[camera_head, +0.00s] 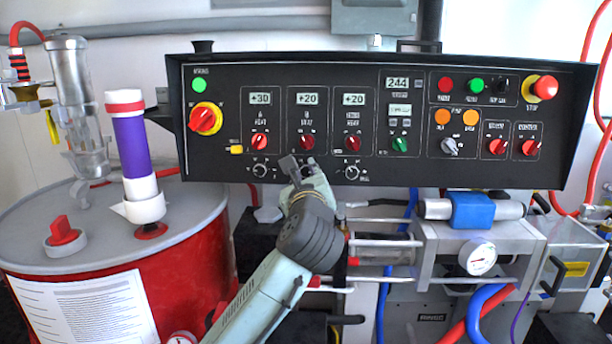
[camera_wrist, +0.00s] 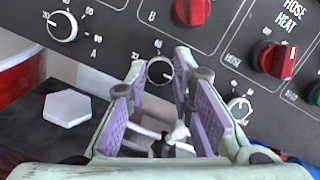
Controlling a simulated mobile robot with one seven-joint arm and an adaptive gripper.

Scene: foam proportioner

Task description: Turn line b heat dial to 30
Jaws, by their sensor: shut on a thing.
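The line B heat dial is a small round black knob with a white ring (camera_wrist: 160,70), low in the B heat section of the black control panel (camera_head: 370,85). My gripper (camera_wrist: 161,66) has its two purple-padded fingers on either side of this dial and is shut on it. In the head view my gripper (camera_head: 298,164) reaches up to the panel's lower edge and partly covers the dial. The B heat display (camera_head: 307,98) reads +20. The red B heat switch (camera_head: 307,142) sits above the dial. The dial's pointer is too small to read surely.
The line A dial (camera_head: 259,170) is to the left under a +30 display, and the hose heat dial (camera_head: 352,172) is to the right under a +20 display. A red drum (camera_head: 200,270) stands left. Pump parts and a gauge (camera_head: 477,257) stand below right.

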